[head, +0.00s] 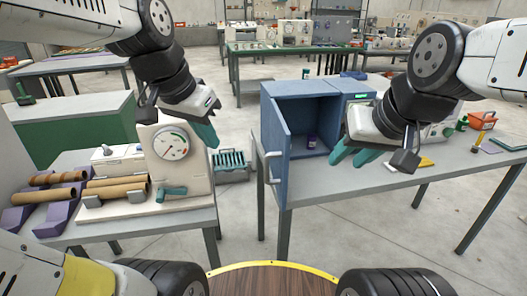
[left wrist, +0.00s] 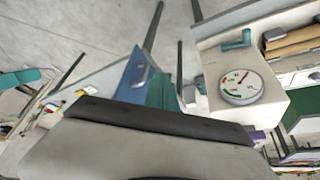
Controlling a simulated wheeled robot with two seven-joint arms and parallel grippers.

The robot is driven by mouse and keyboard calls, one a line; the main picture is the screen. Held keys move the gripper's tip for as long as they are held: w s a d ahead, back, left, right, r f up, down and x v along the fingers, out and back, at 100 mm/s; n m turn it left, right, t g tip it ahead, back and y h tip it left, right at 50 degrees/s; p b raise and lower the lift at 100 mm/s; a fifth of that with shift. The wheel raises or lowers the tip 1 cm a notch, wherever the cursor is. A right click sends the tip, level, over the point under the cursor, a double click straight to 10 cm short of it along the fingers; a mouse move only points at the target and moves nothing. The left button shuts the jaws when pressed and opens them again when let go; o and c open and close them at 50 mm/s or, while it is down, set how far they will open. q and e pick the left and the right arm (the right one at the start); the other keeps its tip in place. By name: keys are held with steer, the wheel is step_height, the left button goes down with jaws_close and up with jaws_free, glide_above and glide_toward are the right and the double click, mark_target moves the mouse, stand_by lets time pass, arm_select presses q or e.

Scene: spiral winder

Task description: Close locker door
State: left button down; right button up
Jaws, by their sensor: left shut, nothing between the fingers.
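The blue locker (head: 345,88) stands on the right-hand table, and a dark jar (head: 311,141) sits inside it. Its blue door (head: 279,140) stands open at the left side, swung out toward me, with a pale handle (head: 270,165) on its outer face. The door also shows in the left wrist view (left wrist: 130,75). My left gripper (head: 209,136) is shut and empty, left of the door and apart from it in the head view; its teal fingers show in the left wrist view (left wrist: 162,92). My right gripper (head: 354,154) is in front of the locker's right part, with its teal fingers apart and nothing seen between them.
A dial gauge machine (head: 178,165) stands on the left table, close below my left gripper. Brown tubes (head: 115,190) lie left of it. A teal rack (head: 231,163) is behind the gap between the tables. An orange bin (head: 482,120) is at the far right.

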mark_target(286, 162)
arm_select(q)
steer(key=w+d+f+m+g+h, duration=0.1)
steer(key=w+d+f+m+g, duration=0.25)
steer(key=w+m, duration=0.55)
steer(key=w+d+f+m+g+h, duration=0.1)
steer(key=w+d+f+m+g, duration=0.15)
steer(key=w+f+m, duration=0.45)
step_height(286, 162, down, 6)
steer(key=d+m, duration=0.1)
steer(key=d, duration=0.1)
steer(key=shift+d+f+m, duration=0.15)
steer(key=shift+d+m, duration=0.05)
steer(key=shift+m, duration=0.1)
steer(key=shift+d, duration=0.1)
